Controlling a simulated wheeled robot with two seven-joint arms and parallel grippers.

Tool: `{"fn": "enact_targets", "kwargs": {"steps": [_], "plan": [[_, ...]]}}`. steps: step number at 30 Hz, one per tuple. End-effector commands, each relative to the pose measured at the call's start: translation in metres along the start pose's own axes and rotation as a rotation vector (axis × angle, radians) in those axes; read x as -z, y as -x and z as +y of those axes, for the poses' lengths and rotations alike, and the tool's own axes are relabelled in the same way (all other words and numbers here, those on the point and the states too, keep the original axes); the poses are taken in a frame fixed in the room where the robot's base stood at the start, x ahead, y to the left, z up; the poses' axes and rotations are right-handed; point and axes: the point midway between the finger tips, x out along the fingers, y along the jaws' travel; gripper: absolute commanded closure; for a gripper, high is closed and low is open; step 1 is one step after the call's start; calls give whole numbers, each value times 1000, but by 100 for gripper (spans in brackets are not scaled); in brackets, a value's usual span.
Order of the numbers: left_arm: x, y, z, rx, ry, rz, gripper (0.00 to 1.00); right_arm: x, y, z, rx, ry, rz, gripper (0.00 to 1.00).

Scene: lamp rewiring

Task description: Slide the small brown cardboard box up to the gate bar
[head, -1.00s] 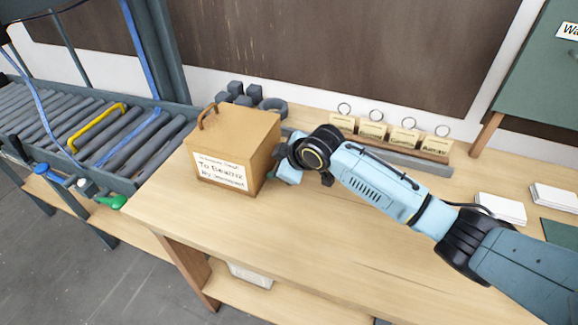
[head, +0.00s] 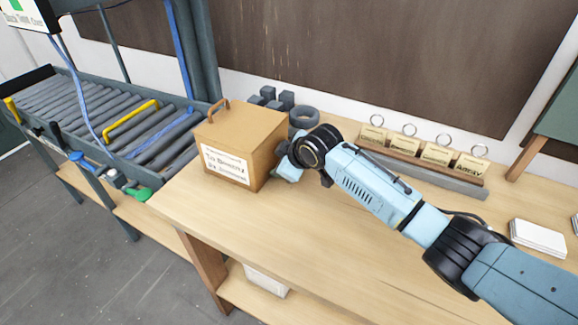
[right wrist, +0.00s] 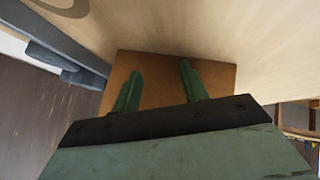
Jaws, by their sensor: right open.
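The small brown cardboard box (head: 262,152) stands upright at the left end of the wooden bench, close to the roller conveyor. It has a white label and a brown handle on top. My right gripper (head: 280,168) is at the box's right side, its fingers mostly hidden by the wrist in the head view. In the right wrist view, the open green fingers (right wrist: 158,88) point at the brown box face (right wrist: 158,68); contact cannot be told. A yellow bar (head: 131,117), possibly the gate bar, lies across the conveyor rollers. My left gripper is not in view.
The roller conveyor (head: 60,103) runs left from the bench end. Dark grey blocks and a ring (head: 304,117) stand behind the box. A rack of tags with rings (head: 420,150) is at the back. The bench top (head: 300,225) in front is clear.

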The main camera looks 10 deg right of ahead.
Motion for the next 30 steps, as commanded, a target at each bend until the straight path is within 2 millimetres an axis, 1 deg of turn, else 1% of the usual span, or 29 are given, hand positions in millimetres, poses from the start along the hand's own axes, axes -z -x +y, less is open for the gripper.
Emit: {"fn": "enact_targets", "kwargs": {"steps": [8, 18, 21, 25, 30], "plan": [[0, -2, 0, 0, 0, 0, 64, 3, -2, 0, 0, 0, 2, 56], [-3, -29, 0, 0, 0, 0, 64, 38, -32, -1, 0, 0, 2, 56], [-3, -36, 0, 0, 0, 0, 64, 46, -39, -1, 0, -1, 1, 56], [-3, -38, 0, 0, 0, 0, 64, 50, -41, 0, 0, -1, 0, 56], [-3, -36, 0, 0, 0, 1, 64, 51, -40, 0, 0, -1, 0, 56]]}}
